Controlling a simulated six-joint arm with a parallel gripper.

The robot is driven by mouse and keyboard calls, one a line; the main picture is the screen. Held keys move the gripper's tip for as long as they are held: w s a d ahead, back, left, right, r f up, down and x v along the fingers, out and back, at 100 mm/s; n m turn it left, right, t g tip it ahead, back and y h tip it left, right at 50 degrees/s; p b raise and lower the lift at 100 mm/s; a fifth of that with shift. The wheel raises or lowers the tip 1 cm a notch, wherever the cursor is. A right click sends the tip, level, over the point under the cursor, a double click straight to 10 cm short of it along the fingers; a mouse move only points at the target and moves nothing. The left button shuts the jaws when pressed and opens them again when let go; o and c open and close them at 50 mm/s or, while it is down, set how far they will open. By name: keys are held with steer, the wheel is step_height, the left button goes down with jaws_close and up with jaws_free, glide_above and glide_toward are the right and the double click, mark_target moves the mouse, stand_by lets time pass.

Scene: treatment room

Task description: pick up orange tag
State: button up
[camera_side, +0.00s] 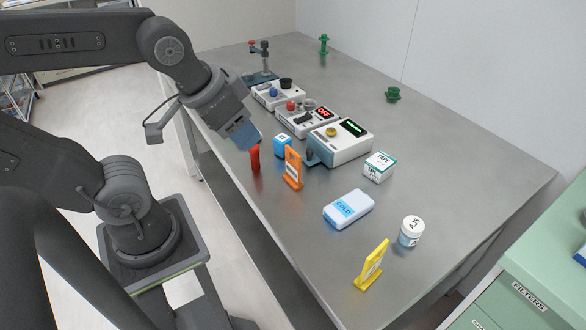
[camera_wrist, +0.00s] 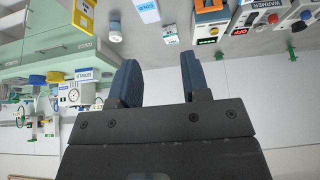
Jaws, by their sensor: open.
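The orange tag (camera_side: 293,170) stands upright on the steel table in the side view, near the table's front left edge. My gripper (camera_side: 243,138) is above and to the left of it, apart from it. In the wrist view my gripper (camera_wrist: 159,78) has its two blue fingers apart with nothing between them. A bit of orange shows at the top edge of the wrist view, but I cannot tell for sure that it is the tag.
A red upright piece (camera_side: 255,158) stands just left of the tag, close below my gripper. A blue block (camera_side: 283,145) and a white device (camera_side: 345,145) stand behind. A COLD pack (camera_side: 348,208), white jar (camera_side: 411,231) and yellow tag (camera_side: 371,265) stand nearer. The table's right side is clear.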

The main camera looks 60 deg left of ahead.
steer(key=shift+c, duration=0.4)
steer(key=n+g+y, duration=0.3)
steer(key=n+g, duration=0.3)
steer(key=n, duration=1.2)
glide_toward(293, 151)
steer(key=shift+x, duration=6.15)
steer(key=shift+w, duration=0.1)
steer(key=shift+c, duration=0.4)
